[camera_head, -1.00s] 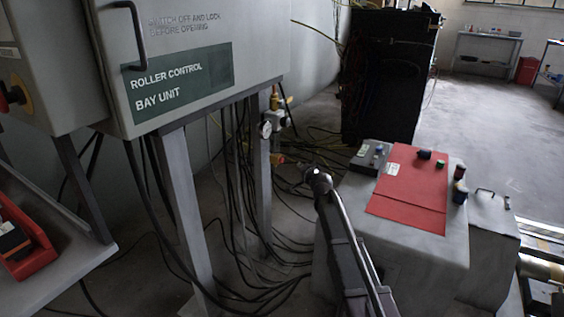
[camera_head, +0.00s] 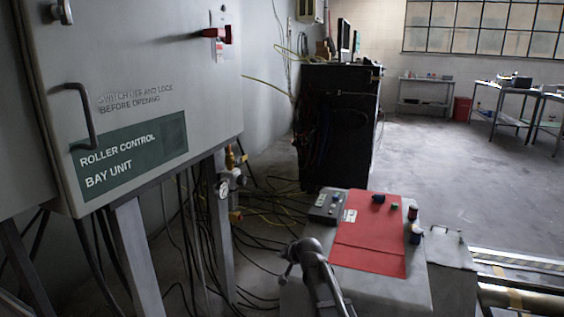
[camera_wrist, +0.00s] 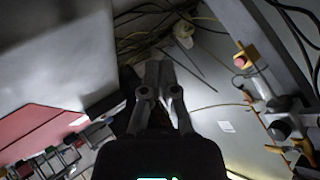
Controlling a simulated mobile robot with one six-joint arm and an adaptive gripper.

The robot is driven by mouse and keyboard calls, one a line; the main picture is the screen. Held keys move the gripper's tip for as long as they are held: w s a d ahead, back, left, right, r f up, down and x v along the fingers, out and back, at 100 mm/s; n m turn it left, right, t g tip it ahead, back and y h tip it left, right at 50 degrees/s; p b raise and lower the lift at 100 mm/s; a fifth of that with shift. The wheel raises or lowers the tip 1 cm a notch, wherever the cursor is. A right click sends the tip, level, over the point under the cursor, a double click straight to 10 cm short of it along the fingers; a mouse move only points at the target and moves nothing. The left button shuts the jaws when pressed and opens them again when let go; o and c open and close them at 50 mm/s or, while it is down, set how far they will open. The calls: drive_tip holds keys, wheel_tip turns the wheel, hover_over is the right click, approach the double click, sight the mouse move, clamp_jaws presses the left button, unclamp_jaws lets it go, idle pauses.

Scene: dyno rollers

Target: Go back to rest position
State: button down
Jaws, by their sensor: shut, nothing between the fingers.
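My gripper (camera_wrist: 158,66) shows in the wrist view with its two dark fingers together and nothing between them. Below it in that view are the floor, loose cables and the pale side of a block. In the head view my arm rises from the bottom edge, in front of the grey block (camera_head: 385,289). Its visible end is beside the left edge of the red mat (camera_head: 370,262). My fingers cannot be made out in the head view.
The roller control cabinet (camera_head: 165,60) and its legs fill the left. Cables and a pressure gauge (camera_head: 223,188) hang beside it. Small items stand around the mat. A black rack (camera_head: 338,150) is behind. Open floor (camera_head: 450,165) lies at the back right.

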drive_tip(key=s+d+f+n+g+h+p, duration=0.1)
drive_tip(key=s+d+g+h, duration=0.15)
drive_tip(key=s+d, duration=0.5)
drive_tip(key=s+d+n+g+h+p, duration=0.1)
drive_tip(key=s+d+g+p, duration=0.2)
drive_tip(key=s, duration=0.8)
drive_tip(key=s+d+f+g+h, duration=0.1)
drive_tip(key=s+d+g+h, duration=0.15)
drive_tip(key=s+d, duration=0.5)
wheel_tip(320, 180, up, 38)
drive_tip(key=s+p, duration=0.1)
drive_tip(key=p, duration=3.7)
drive_tip(key=shift+s+a+g+y, duration=0.3)
drive_tip(key=shift+s+a, duration=0.05)
drive_tip(key=shift+a, duration=0.05)
drive_tip(key=shift+f, duration=0.1)
